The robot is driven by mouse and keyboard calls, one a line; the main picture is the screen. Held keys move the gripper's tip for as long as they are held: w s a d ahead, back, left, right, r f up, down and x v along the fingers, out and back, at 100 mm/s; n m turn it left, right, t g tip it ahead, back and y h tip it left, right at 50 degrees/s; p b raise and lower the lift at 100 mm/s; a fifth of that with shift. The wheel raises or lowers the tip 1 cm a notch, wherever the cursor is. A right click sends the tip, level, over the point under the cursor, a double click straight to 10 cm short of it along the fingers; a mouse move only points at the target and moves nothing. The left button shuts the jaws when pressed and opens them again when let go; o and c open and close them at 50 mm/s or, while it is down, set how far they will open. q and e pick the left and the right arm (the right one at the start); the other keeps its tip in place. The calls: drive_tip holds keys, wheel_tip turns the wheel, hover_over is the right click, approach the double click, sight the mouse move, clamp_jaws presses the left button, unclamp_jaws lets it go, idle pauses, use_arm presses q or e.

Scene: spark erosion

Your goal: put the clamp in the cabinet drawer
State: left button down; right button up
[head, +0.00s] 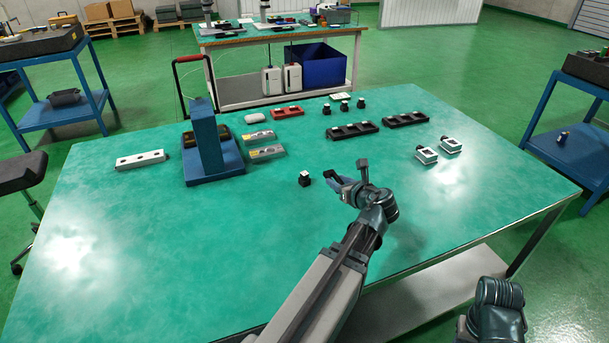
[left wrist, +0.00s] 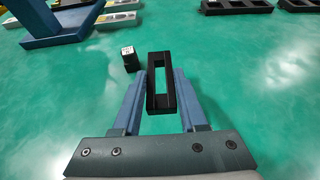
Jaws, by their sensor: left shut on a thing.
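My left gripper (head: 348,181) is over the near middle of the green table. In the left wrist view its two blue fingers (left wrist: 161,76) are shut on a black rectangular frame (left wrist: 175,98) with an open middle. This frame may be the clamp; its shape is hard to make out in the head view. A small black block with a white top (head: 304,179) stands on the table to the left of the gripper, and it also shows in the left wrist view (left wrist: 131,60). I cannot make out a cabinet drawer.
A blue stand (head: 207,145) and grey-yellow blocks (head: 266,152) are at the left. Black trays (head: 352,130) lie farther back, and two white-and-black pieces (head: 427,156) lie at the right. A blue box (head: 320,66) is under the back bench. The table's front left is clear.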

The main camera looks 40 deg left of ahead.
use_arm(q)
drive_tip(key=b, duration=0.1)
hover_over(318, 170)
drive_tip(key=shift+f, duration=0.9)
drive_tip(key=shift+b, duration=0.3)
wheel_tip(318, 170, down, 4)
drive_tip(key=b, duration=0.3)
drive_tip(key=shift+r, duration=0.25)
drive_tip(key=shift+f+b, duration=0.15)
drive_tip(key=shift+b, duration=0.2)
drive_tip(key=shift+c, duration=2.2)
unclamp_jaws()
